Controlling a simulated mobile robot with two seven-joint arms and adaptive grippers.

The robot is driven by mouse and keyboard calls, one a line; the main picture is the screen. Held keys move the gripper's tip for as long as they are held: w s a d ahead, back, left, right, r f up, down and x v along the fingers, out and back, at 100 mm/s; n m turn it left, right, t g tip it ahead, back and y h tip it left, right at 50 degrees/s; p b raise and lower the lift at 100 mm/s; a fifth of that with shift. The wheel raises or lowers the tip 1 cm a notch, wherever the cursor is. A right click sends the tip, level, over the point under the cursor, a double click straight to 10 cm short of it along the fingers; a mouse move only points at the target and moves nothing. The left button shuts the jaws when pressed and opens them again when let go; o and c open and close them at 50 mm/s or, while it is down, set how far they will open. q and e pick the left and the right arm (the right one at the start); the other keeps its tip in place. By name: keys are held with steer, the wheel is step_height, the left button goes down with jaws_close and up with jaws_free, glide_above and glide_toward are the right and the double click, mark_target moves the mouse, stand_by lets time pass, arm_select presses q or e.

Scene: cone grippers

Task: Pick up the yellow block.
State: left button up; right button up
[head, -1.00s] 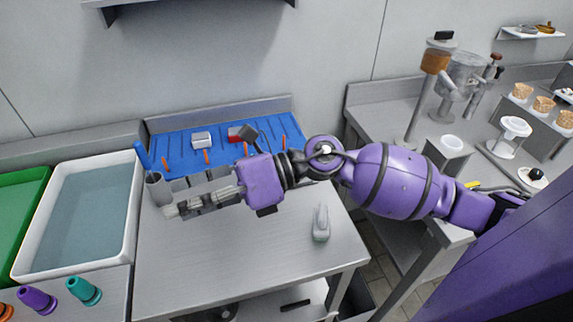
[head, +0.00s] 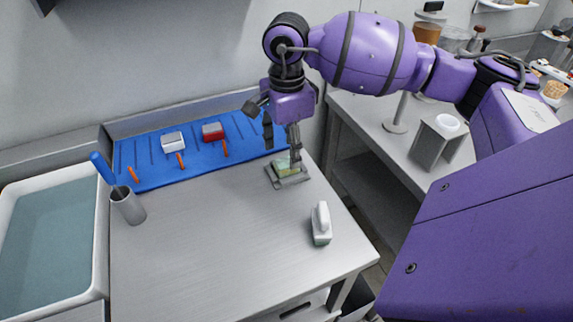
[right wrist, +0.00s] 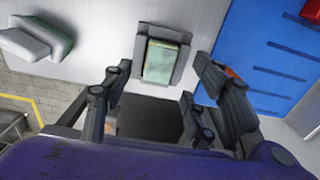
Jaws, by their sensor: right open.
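The block (head: 283,163) looks pale yellow-green and sits in a small grey tray (head: 292,182) on the steel table. In the right wrist view the block (right wrist: 161,61) lies flat inside the tray's grey rim (right wrist: 186,66). My right gripper (head: 281,150) points down above the tray, its fingers partly hiding the block. In the right wrist view my right gripper (right wrist: 158,80) is open and empty, with its fingers apart to the left and right of the tray. Contact between fingers and block cannot be told. My left gripper is not in view.
A grey cup (head: 128,208) stands at the left. The table's middle is clear.

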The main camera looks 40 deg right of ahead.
mark_target(287, 162)
steer(key=shift+f, duration=1.85)
steer(key=c, duration=1.3)
steer(key=shift+r, duration=0.1)
steer(key=shift+r, duration=0.65)
steer(key=s+a+r, duration=0.2)
steer(key=s+r, duration=0.2)
steer(key=s+a+r, duration=0.2)
steer(key=s+r, duration=0.1)
steer(key=s, duration=0.1)
steer(key=s+a+r, duration=0.2)
steer(key=s+r, duration=0.2)
steer(key=shift+s+a+r+b, duration=0.25)
steer(key=shift+r+b, duration=0.05)
steer(key=shift+b, duration=0.05)
